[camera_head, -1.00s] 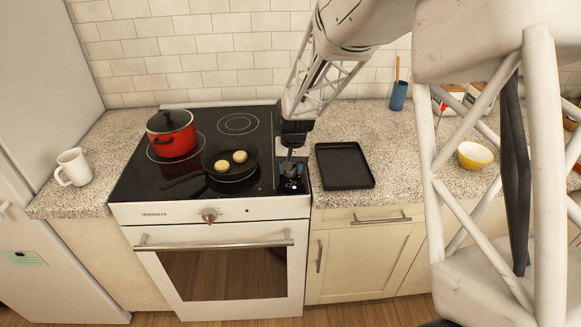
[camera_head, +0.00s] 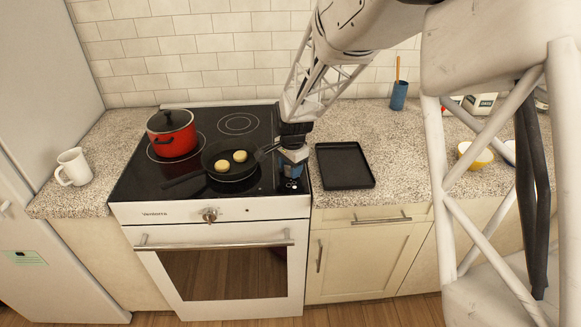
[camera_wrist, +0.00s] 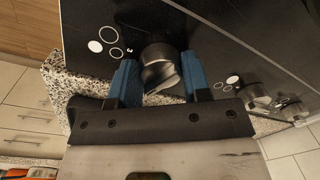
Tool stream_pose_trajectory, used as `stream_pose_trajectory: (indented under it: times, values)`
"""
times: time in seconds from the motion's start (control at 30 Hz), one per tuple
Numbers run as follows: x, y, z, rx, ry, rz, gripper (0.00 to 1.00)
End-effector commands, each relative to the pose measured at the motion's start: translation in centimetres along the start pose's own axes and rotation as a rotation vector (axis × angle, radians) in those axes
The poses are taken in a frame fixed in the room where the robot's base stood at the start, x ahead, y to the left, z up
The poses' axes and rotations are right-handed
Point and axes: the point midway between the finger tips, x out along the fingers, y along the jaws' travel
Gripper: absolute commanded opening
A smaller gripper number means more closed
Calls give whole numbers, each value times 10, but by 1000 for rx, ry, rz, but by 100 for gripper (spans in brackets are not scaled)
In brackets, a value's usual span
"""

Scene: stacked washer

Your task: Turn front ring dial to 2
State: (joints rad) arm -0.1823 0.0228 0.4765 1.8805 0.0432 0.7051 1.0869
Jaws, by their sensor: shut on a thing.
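My gripper (camera_head: 291,172) points down at the right front corner of the black cooktop (camera_head: 185,130). In the wrist view, its two blue fingers stand on either side of a dark, shiny round dial (camera_wrist: 160,66), and it is shut on that dial. Two more dials (camera_wrist: 255,96) (camera_wrist: 289,107) stand in a row to the right, outside the fingers. White ring symbols are printed on the glass beside the dials. The gripper hides most of the dials in the head view. I cannot read the held dial's setting.
A red pot (camera_head: 172,136) stands farther left. A black tray (camera_head: 345,166) lies right on the counter. The oven knob (camera_head: 210,215) is on the front panel.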

Motion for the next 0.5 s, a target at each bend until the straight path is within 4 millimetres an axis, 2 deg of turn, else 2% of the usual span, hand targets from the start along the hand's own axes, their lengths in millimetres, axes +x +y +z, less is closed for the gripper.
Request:
stream_pose_trajectory:
  times: [0.2, 0.5]
  values:
    - [0, 0, 0, 116, 8, 1, 20]
    - [0, 0, 0, 175, 11, 1, 20]
